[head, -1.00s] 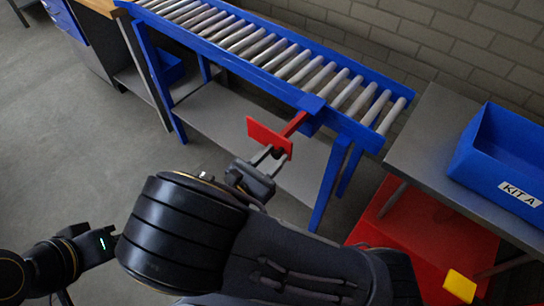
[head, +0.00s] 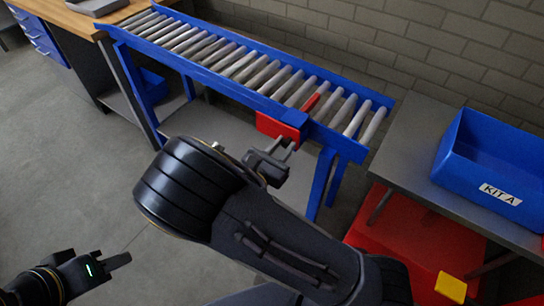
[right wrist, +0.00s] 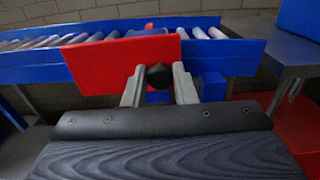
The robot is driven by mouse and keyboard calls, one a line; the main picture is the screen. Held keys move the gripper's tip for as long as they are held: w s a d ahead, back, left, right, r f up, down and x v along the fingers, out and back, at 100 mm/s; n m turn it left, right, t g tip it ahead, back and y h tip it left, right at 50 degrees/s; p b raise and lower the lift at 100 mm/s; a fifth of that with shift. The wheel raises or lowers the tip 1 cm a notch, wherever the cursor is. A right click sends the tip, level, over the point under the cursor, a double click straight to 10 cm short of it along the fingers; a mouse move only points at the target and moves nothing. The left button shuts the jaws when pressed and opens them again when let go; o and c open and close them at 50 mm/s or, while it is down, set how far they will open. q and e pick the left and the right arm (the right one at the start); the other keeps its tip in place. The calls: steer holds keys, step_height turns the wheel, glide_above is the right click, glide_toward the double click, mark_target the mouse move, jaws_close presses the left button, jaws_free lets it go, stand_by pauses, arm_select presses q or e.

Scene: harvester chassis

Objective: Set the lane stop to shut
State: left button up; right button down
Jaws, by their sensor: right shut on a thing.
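The lane stop has a red plate (head: 277,127) at the near side of the roller conveyor (head: 240,85), close to its blue rail. A red bar (head: 309,103) shows beyond the blue block (head: 296,117), lying across the rollers. In the right wrist view the red plate (right wrist: 105,68) fills the middle, with a black knob (right wrist: 159,76) on its face. My right gripper (head: 287,149) is shut on this knob, one finger on each side. My left gripper (head: 122,260) is low at the left, away from the conveyor; its finger gap is unclear.
A grey table (head: 402,150) with a blue KIT A bin (head: 490,190) stands to the right. A red surface with a yellow block (head: 451,287) is below it. A wooden-topped bench (head: 75,18) stands at the far left. The rollers carry no items.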

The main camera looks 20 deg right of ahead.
steer(key=c, duration=1.3)
jaws_free()
steer(key=shift+o, duration=0.2)
steer(key=v, duration=0.7)
steer(key=shift+s+a, duration=0.25)
steer(key=shift+a, duration=0.1)
